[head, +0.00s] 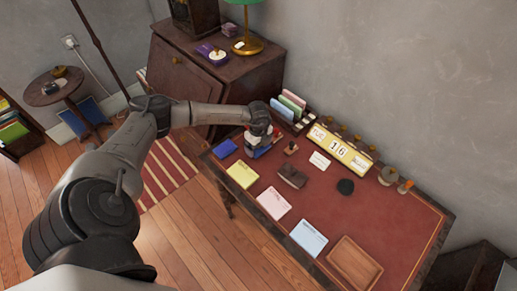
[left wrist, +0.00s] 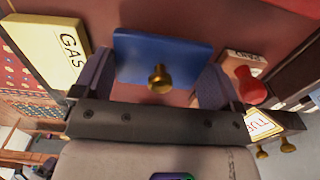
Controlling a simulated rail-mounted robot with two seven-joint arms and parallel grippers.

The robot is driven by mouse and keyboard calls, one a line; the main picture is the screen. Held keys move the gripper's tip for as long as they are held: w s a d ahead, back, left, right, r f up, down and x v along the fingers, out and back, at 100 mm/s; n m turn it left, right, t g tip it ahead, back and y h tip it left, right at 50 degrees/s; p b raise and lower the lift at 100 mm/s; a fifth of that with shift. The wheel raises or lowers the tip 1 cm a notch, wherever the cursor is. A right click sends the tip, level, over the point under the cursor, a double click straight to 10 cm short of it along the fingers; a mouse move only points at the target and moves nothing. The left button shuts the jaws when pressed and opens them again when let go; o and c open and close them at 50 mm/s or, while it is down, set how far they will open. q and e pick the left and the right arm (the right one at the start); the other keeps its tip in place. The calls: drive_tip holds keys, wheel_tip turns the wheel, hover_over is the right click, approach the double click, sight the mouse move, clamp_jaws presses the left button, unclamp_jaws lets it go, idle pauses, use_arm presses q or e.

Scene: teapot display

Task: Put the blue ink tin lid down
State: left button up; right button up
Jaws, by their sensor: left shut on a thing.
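The blue ink tin lid (left wrist: 165,50) is a flat blue rectangle with a brass knob (left wrist: 160,78). In the left wrist view it sits between the two fingers of my left gripper (left wrist: 157,85), which is shut on it. In the head view my left gripper (head: 258,145) is low over the back left part of the desk, and a bit of blue shows under it. The gripper hides most of the lid there, and I cannot tell whether the lid touches the desk. My right gripper is not in view.
The red-topped desk (head: 325,193) holds a blue item (head: 226,148), a yellow pad (head: 242,175), a brown item (head: 292,176) and a calendar (head: 340,149). A wooden tray (head: 354,262) lies at the front right. A red knob (left wrist: 251,86) stands close beside the right finger.

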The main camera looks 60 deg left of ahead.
use_arm(q)
drive_tip(key=shift+f, duration=1.25)
drive_tip(key=shift+f, duration=0.15)
drive_tip(key=o, duration=0.6)
